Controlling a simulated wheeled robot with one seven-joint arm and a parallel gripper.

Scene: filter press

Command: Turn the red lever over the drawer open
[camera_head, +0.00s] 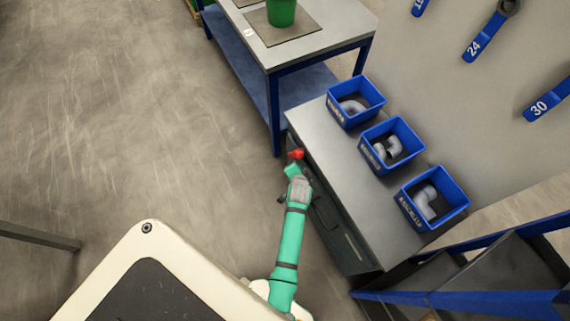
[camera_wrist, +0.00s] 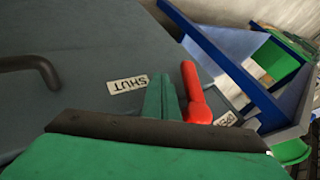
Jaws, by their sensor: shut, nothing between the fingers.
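The red lever (camera_wrist: 192,92) is on the dark grey cabinet front (camera_wrist: 75,100), between a "SHUT" label (camera_wrist: 128,84) on its left and a second, partly hidden label (camera_wrist: 225,120) on its right that seems to read "OPEN". Its arm points up in the wrist view, leaning slightly left. My gripper (camera_wrist: 162,98) is shut and empty, right beside the lever on the SHUT-label side. I cannot tell whether they touch. In the head view the red lever (camera_head: 296,154) shows just past my gripper (camera_head: 292,170) at the cabinet's edge.
A dark curved handle (camera_wrist: 35,68) is on the cabinet front at left. Three blue bins (camera_head: 391,143) with grey pipe fittings stand on the cabinet top. A blue-legged table (camera_head: 330,22) with a green bucket (camera_head: 281,12) stands beyond.

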